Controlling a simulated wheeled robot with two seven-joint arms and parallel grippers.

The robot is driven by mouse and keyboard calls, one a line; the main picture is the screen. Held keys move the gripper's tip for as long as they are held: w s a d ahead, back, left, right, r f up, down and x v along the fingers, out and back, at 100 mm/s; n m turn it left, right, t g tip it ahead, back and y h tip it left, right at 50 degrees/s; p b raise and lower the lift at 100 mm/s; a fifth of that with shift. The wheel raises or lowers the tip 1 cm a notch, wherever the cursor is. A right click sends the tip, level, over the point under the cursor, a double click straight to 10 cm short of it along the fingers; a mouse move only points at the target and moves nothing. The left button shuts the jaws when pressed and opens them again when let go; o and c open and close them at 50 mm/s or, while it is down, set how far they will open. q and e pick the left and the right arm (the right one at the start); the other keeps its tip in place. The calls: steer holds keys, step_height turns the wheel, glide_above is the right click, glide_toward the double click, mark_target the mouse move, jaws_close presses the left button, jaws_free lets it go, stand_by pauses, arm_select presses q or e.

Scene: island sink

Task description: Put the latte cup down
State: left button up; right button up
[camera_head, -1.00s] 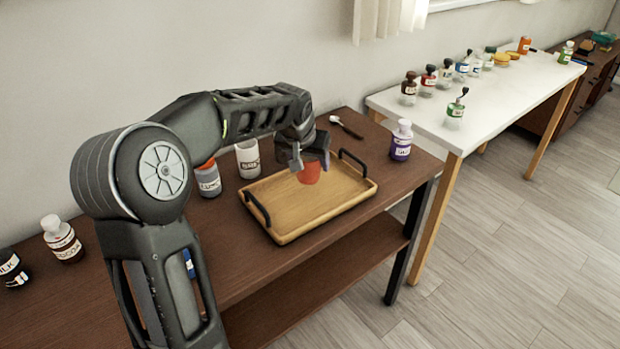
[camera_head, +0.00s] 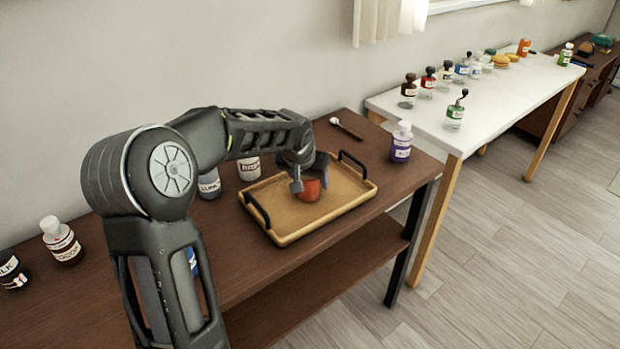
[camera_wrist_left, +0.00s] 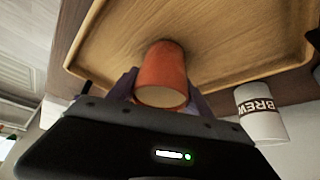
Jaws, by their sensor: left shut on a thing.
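The latte cup (camera_head: 309,190) is a small orange-red cup at the wooden tray (camera_head: 345,211) on the brown table. My left gripper (camera_head: 308,180) is shut on the cup and comes down on it from above. In the left wrist view the cup (camera_wrist_left: 162,75) sits between the fingers (camera_wrist_left: 160,88), with the wooden tray (camera_wrist_left: 230,25) right behind it. I cannot tell for certain whether its base touches the tray. The gripper hides part of the cup in the head view. My right gripper is not in view.
Black handles (camera_head: 256,208) stand at the tray's ends. A white labelled jar (camera_head: 248,167) and a grey one (camera_head: 209,184) are behind my arm. The tray's right part is empty.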

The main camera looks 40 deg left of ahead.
arm_select(q)
steer(key=o, duration=1.6)
steer(key=shift+f, duration=0.1)
steer(key=shift+r, duration=0.25)
steer(key=v, duration=1.1)
steer(key=shift+s+d+r, duration=0.1)
steer(key=shift+s+r, duration=0.1)
steer(key=shift+r, duration=0.15)
